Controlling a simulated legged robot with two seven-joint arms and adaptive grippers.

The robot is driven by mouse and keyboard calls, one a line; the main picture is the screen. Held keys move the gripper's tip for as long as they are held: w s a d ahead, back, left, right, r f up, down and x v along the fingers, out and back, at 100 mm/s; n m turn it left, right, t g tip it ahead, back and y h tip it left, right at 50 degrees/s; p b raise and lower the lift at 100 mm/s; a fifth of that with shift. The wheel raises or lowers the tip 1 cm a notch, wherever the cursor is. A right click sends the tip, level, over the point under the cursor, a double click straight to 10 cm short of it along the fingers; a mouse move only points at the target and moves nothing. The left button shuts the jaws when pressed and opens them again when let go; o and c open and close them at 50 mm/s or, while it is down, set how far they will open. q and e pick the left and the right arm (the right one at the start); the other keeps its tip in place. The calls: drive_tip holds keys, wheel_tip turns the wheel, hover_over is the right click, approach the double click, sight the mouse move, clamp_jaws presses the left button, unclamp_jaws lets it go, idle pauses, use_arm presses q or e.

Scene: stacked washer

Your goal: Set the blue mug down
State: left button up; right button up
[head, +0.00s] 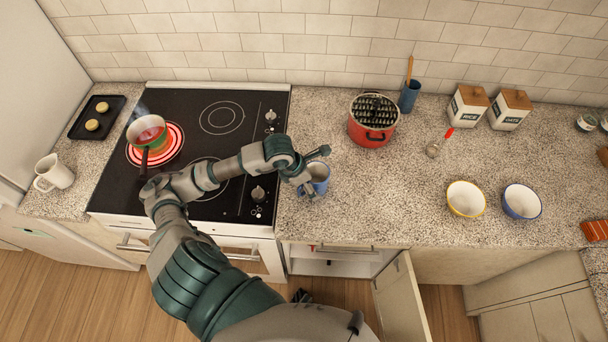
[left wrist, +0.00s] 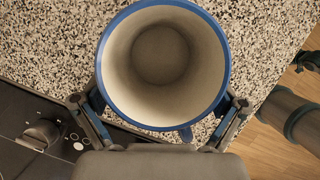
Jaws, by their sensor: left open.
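The blue mug (head: 318,180) stands upright on the speckled counter (head: 370,215), just right of the stove. In the left wrist view the mug (left wrist: 164,62) fills the upper middle, with a blue rim and an empty cream inside. My left gripper (head: 318,170) is at the mug, its fingers open on either side of it. In the left wrist view the fingers of my left gripper (left wrist: 163,112) flank the mug's near side, and part of the handle shows between them. The gripper partly hides the mug in the head view. My right gripper is not clearly seen.
The stove (head: 205,118) has a glowing burner with a pan (head: 147,133). A red pot (head: 372,121) stands behind the mug, and two bowls, yellow-rimmed (head: 465,198) and blue-rimmed (head: 521,202), sit to the right. A cabinet door (head: 402,300) hangs open below. Counter right of the mug is clear.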

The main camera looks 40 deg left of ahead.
use_arm(q)
drive_tip(key=v, duration=1.1)
drive_tip(key=shift+w, duration=0.1)
